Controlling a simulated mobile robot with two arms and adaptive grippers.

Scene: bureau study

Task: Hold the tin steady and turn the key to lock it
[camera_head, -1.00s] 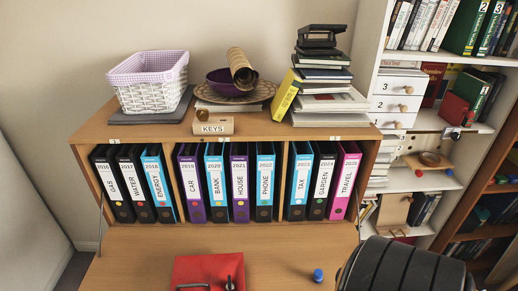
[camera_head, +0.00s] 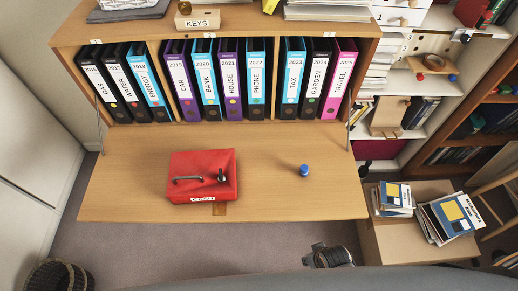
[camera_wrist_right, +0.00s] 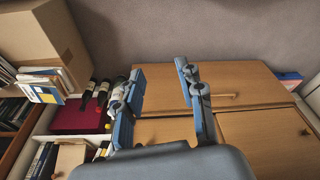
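The red tin (camera_head: 207,188) lies on the wooden fold-down flap in the head view, left of the flap's middle. A metal handle (camera_head: 187,179) lies on its lid. The key (camera_head: 221,175) appears as a small dark upright piece near the lid's right side. A pale label is on its front edge. A dark part of my right arm (camera_head: 330,256) shows below the flap, well apart from the tin. In the right wrist view my right gripper (camera_wrist_right: 158,70) has its two blue-grey fingers apart, with nothing between them. My left gripper is out of view.
A small blue knob-like object (camera_head: 303,170) stands on the flap (camera_head: 270,200) right of the tin. Several ring binders (camera_head: 232,82) stand behind it. A wooden KEYS block (camera_head: 200,22) sits on top. A cardboard box (camera_head: 400,235) with books is at the lower right. The flap is otherwise mostly clear.

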